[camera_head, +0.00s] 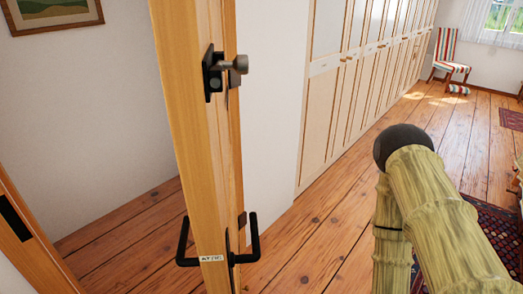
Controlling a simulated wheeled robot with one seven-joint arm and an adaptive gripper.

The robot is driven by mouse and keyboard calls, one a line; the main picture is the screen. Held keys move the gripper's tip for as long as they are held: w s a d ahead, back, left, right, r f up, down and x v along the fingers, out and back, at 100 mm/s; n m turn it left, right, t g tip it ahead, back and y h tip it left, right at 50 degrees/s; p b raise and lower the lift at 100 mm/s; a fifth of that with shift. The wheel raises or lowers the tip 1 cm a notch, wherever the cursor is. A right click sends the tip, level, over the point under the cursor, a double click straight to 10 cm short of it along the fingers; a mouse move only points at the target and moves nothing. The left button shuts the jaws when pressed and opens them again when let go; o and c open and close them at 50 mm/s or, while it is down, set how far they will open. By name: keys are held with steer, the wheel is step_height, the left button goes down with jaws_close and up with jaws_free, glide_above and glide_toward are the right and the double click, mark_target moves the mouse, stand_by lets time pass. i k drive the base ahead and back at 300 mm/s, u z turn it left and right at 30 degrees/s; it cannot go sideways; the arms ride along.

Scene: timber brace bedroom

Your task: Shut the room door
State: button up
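The room door (200,130) is wooden and stands open. I see it nearly edge-on, running from the top of the view down to the bottom. A black lever handle (183,246) sticks out to its left, and another black handle (253,240) to its right. A small label lies across the edge between them. Higher up is a dark bolt with a round knob (238,65). At the lower left is part of a wooden door frame (35,245) with a dark plate, apart from the door.
Plank floor (315,235) is open right of the door. Pale wardrobes (345,95) line the wall behind. A striped chair (447,55) stands far right near a window.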

mark_target(190, 35)
steer(key=z, duration=0.45)
steer(key=k, duration=1.1)
steer(key=u, duration=0.35)
steer(key=i, duration=0.7)
steer(key=u, duration=0.1)
